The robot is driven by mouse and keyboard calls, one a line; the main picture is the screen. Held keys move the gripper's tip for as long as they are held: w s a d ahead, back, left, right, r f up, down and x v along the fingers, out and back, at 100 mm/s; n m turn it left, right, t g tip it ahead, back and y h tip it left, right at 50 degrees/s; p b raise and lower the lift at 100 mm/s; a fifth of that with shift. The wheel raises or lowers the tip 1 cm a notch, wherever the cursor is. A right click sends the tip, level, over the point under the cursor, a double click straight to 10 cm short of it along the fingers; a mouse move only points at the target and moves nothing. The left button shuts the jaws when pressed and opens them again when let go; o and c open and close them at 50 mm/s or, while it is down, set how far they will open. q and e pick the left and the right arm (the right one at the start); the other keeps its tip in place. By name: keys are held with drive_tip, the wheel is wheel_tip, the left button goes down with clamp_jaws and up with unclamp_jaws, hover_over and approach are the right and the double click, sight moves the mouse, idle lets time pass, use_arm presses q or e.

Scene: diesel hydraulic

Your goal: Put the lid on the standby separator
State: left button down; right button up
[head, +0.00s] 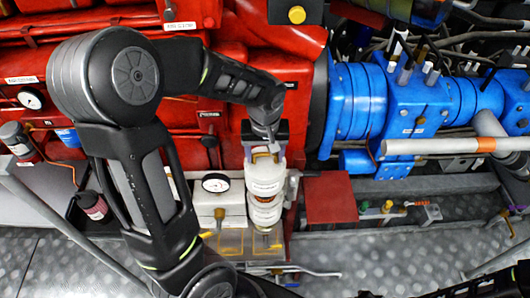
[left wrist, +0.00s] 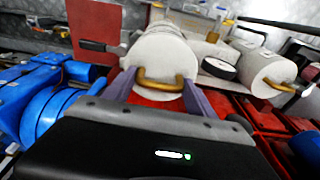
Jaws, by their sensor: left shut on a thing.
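My left gripper (head: 265,138) is shut on the lid (head: 265,160), a white round piece, and points down at it. In the left wrist view the lid (left wrist: 158,50) has a brass handle (left wrist: 160,82), and the fingers of my left gripper (left wrist: 158,92) stand on either side of it. A white cylindrical separator (head: 265,212) with an orange band stands directly below the lid in the head view. I cannot tell whether the lid touches it. Its label is too small to read.
A second white cylinder (left wrist: 268,75) with a brass handle stands nearby, with a round gauge (head: 215,183) between the two. A red plate (head: 330,197) is right of the separator. Blue machinery (head: 400,105) and a red engine block (head: 250,75) stand behind.

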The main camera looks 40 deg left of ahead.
sight(265, 162)
use_arm(q)
drive_tip(key=shift+f+b, duration=1.35)
drive_tip(key=shift+f, duration=0.45)
drive_tip(key=shift+f+b, duration=0.95)
drive_tip(key=shift+f, duration=0.15)
drive_tip(key=shift+f+b, duration=1.45)
drive_tip(key=shift+f, duration=0.05)
drive_tip(key=shift+c, duration=1.1)
unclamp_jaws()
drive_tip(key=shift+r, duration=0.1)
drive_tip(key=r, duration=0.7)
drive_tip(key=shift+s+d+r, duration=0.3)
drive_tip(key=shift+s, duration=0.1)
